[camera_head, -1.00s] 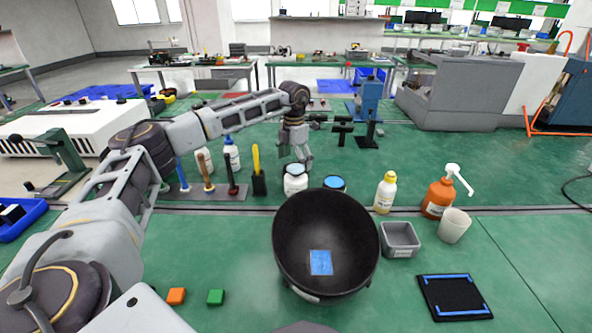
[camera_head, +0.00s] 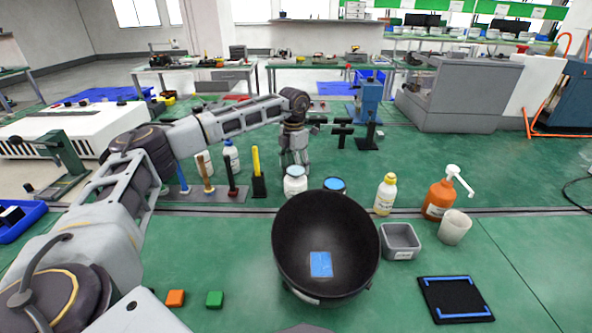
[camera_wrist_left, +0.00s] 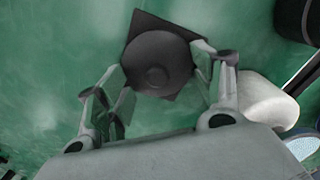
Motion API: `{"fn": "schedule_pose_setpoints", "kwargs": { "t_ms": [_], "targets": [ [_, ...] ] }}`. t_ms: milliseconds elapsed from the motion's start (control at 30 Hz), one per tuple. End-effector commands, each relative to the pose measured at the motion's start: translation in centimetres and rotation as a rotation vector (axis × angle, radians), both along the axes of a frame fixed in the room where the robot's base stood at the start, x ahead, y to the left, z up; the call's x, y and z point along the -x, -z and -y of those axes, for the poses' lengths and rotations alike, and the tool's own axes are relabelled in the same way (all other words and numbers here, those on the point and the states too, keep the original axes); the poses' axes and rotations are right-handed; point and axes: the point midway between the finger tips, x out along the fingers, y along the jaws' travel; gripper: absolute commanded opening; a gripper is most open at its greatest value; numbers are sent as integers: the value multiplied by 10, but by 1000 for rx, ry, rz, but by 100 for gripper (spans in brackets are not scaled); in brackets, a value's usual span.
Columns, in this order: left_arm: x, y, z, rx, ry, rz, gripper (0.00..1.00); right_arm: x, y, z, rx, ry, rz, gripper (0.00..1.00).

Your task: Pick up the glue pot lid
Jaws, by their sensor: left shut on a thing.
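The glue pot lid is a dark round disc (camera_wrist_left: 158,60) with a low central knob, seen in the left wrist view over a dark square pad (camera_wrist_left: 140,25). My left gripper (camera_wrist_left: 162,68) is shut on the lid, one finger on each side of it. Whether the lid is clear of the pad cannot be told. The pot also shows beside the right finger in the wrist view (camera_wrist_left: 268,102). My right gripper is not in view.
A large black bowl (camera_head: 325,225) stands in front of the pot, with a blue-topped jar (camera_head: 335,184) behind it. Upright tools in a rack (camera_head: 220,195) and a black holder (camera_head: 259,187) stand left. Bottles (camera_head: 385,195) and a grey tray (camera_head: 400,240) stand right.

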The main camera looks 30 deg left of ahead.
Motion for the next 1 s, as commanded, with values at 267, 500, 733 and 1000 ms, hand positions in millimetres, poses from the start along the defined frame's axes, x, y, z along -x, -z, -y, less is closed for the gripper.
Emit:
{"fn": "schedule_pose_setpoints", "kwargs": {
  "t_ms": [267,500,733,1000],
  "targets": [
    [0,0,0,0,0,0,50,-6,-4,0,-1,0,12,40],
    [-1,-12,0,1,0,2,50,-5,-4,0,1,0,10,40],
    [-1,-40,0,1,0,2,50,1,4,3,10,0,-13,40],
    [-1,-80,0,1,0,2,50,8,18,6,20,1,-39,40]
  ]
}}
